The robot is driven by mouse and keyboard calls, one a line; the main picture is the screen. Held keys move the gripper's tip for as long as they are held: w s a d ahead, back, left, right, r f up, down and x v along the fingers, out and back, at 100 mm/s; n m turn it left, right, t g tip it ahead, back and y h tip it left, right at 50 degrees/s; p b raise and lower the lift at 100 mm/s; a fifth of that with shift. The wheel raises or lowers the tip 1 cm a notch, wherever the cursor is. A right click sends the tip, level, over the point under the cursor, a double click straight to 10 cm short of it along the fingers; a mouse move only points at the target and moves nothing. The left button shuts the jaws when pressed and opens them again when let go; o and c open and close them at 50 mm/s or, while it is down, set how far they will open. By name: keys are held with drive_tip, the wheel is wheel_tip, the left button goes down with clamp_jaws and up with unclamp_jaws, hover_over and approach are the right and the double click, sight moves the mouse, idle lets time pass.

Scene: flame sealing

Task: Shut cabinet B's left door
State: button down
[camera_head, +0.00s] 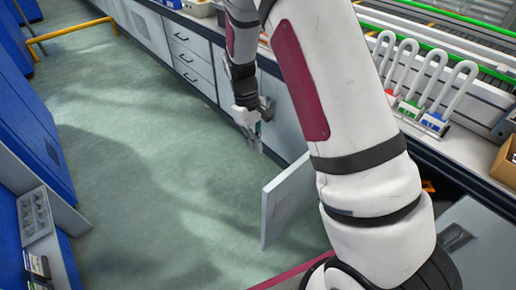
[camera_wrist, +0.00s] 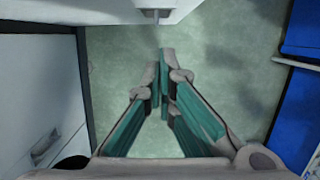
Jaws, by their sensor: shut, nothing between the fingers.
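A pale grey cabinet door (camera_head: 285,200) stands swung open, out over the green floor, in the head view. My arm hides its hinge side and part of the cabinet. In the wrist view a white panel with a small handle (camera_wrist: 155,15), apparently this door, crosses the top. My gripper (camera_head: 257,142) hangs beside the row of cabinets, beyond the door in the head view. Its fingertips (camera_wrist: 165,52) are together and empty, pointing towards the panel. Whether they touch it I cannot tell.
Another grey panel with a handle (camera_head: 475,238) shows at the lower right beside a dark cabinet opening. White looped-handle items (camera_head: 436,95) stand on the counter above. Closed drawers (camera_head: 190,55) lie farther along. The green floor (camera_head: 150,150) is clear; blue units stand at left.

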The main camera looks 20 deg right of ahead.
drive_tip(key=s+d+f+b, duration=0.1)
drive_tip(key=s+d+f, duration=0.1)
drive_tip(key=s+f, duration=0.3)
drive_tip(key=shift+b+x, duration=0.4)
drive_tip(key=shift+x, duration=0.65)
